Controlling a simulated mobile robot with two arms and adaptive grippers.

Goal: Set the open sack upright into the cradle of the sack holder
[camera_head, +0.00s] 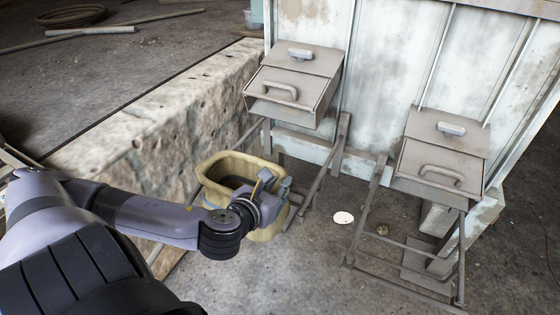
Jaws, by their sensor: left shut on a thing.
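The open sack (213,168) is yellowish and stands upright with its wide mouth facing up and a dark inside. My left gripper (268,183) is shut on the right side of its rim. My left wrist and forearm cover part of the sack's front. The sack is at a metal frame stand (335,160) under the left grey box, which looks like the sack holder. Whether the sack's bottom rests in a cradle is hidden. My right gripper is not in view.
A grey lidded box with a handle (290,90) is above the sack. A similar box (440,165) stands on a frame (410,245) at right. A rough stone block wall (140,125) runs along the left. A white round spot (343,217) lies on open floor between the stands.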

